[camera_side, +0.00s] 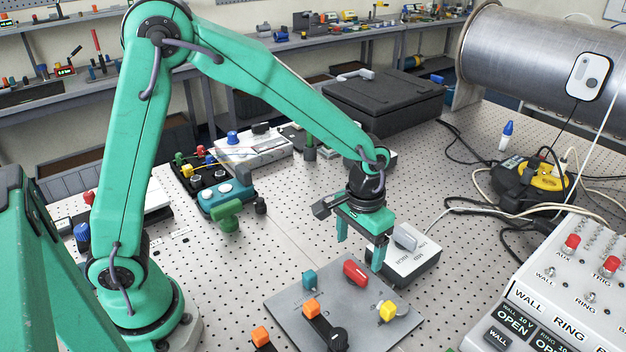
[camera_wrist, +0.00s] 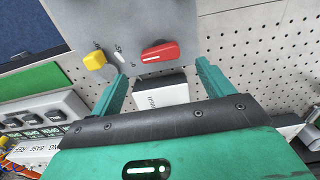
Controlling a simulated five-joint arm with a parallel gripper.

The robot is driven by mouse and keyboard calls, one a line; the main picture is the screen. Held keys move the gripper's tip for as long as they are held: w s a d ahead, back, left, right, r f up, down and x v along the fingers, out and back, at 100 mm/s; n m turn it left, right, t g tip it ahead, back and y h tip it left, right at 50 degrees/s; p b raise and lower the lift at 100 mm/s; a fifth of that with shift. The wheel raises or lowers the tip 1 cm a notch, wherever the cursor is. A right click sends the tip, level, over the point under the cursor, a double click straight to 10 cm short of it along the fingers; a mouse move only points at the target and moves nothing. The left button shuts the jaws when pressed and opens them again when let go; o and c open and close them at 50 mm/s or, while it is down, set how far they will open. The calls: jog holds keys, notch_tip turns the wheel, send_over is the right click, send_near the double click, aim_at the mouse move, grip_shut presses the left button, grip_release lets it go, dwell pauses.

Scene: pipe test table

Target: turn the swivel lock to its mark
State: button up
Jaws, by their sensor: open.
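A grey plate (camera_side: 286,305) lies on the table and carries several coloured parts. A red oblong knob (camera_side: 356,273), which looks like the swivel lock, sits near its far edge. In the wrist view the red knob (camera_wrist: 160,52) has a white line at one end.
The plate also holds a teal knob (camera_side: 309,279), a yellow knob (camera_side: 387,311) and an orange-tipped black lever (camera_side: 325,328). A white-and-grey box (camera_side: 410,263) stands close behind my gripper. A control panel (camera_side: 570,285) fills the right front; cables lie at right.

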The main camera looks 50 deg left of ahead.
aim_at(356, 269)
jog(key=shift+f, duration=3.1)
jog(key=shift+c, duration=0.2)
jog(key=c, duration=1)
